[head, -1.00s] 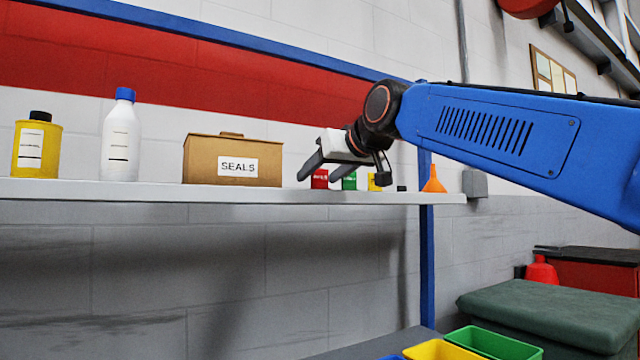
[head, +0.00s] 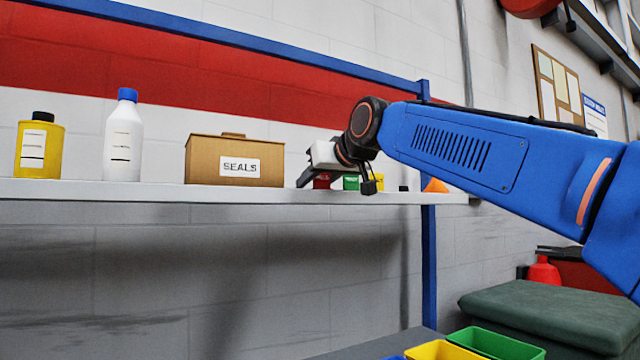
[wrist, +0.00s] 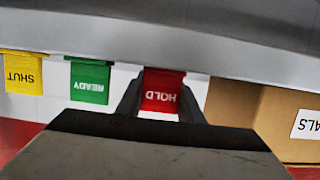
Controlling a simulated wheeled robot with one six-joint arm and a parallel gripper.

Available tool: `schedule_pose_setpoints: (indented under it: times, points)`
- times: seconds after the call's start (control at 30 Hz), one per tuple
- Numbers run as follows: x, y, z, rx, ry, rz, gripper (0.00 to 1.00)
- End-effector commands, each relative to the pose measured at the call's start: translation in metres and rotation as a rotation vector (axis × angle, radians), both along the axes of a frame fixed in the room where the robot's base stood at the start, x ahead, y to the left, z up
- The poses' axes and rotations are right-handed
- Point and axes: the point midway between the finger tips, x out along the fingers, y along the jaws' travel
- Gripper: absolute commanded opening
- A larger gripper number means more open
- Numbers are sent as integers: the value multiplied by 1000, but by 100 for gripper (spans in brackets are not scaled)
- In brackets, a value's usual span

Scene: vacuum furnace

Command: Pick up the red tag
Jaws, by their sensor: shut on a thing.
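The red tag (wrist: 162,92), lettered HOLD, shows upside down in the wrist view, between the two fingers of my gripper (wrist: 160,108). The fingers are shut on it. In the head view the red tag (head: 322,181) is at the shelf, partly hidden by my gripper (head: 312,178). The green READY tag (wrist: 90,82) and the yellow SHUT tag (wrist: 23,72) stand beside it, apart from the fingers. The green tag also shows in the head view (head: 351,182).
The shelf (head: 240,194) carries a SEALS box (head: 234,160), a white bottle (head: 122,140) and a yellow bottle (head: 39,150). The box is close beside the red tag. An orange funnel (head: 434,186) stands at the shelf's right end. Bins (head: 495,342) stand below.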

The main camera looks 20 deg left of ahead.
Motion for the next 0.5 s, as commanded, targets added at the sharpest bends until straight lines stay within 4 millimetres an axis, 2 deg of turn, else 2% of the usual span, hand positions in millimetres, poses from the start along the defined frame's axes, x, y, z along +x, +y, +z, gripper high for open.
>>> schedule_pose_setpoints:
  times: [0.27,0.5]
  points:
    - [0,0,11,1,-1,0,13]
    - [1,1,46,2,-3,0,13]
